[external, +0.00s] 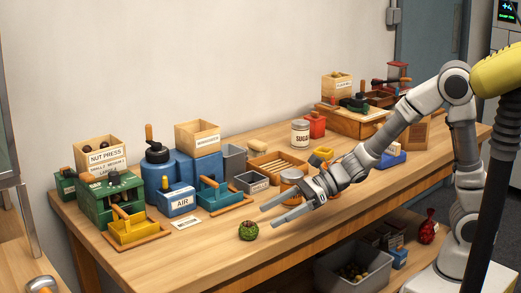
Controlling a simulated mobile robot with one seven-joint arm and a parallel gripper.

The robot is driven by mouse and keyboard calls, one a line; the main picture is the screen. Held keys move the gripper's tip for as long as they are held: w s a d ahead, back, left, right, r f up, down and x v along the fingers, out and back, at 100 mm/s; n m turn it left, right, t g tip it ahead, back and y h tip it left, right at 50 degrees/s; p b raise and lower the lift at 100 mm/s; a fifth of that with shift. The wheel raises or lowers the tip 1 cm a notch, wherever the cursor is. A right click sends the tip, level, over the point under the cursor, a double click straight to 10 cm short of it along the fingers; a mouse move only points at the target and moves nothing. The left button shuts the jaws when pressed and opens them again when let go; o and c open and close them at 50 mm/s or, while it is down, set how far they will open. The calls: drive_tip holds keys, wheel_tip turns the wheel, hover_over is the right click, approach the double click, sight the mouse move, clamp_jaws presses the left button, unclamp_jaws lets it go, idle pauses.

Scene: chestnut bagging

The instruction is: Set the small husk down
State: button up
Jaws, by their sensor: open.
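Whether a fingertip touches the husk cannot be told from this view.
A green nut press (110,200) with a yellow tray (133,232) stands at the left. Blue AIR machinery (180,202) and a grey bin (251,182) stand behind the husk. Bench top around the husk is clear.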

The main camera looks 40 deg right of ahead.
drive_tip(key=v, duration=0.5)
drive_tip(key=shift+d+p, duration=0.1)
drive_tip(key=shift+p, duration=0.25)
drive_tip(key=w+d+r+m+t+h+p, duration=0.2)
drive_tip(key=w+d+r+m+p, duration=0.15)
drive_tip(key=r+m+p, duration=0.2)
drive_tip(key=d+r+m+t+h+b, duration=0.25)
drive_tip(key=d+m+h, duration=0.65)
drive_tip(key=d+m, duration=1.35)
drive_tip(key=s+d+f+m+g+h+b, duration=0.1)
drive_tip(key=s+d+f+m+g+b, duration=0.1)
drive_tip(key=s+m, duration=0.65)
drive_tip(key=s+d+f+m+g+h+b, duration=0.15)
drive_tip(key=s+m, duration=0.45)
drive_tip(key=m, duration=0.6)
wheel_tip(320, 180, up, 18)
drive_tip(key=p, duration=1.9)
drive_tip(key=shift+s+a+r+m+g+y, duration=0.2)
drive_tip(key=shift+s+m+g+y, duration=0.2)
drive_tip(key=shift+s+m+y, duration=0.05)
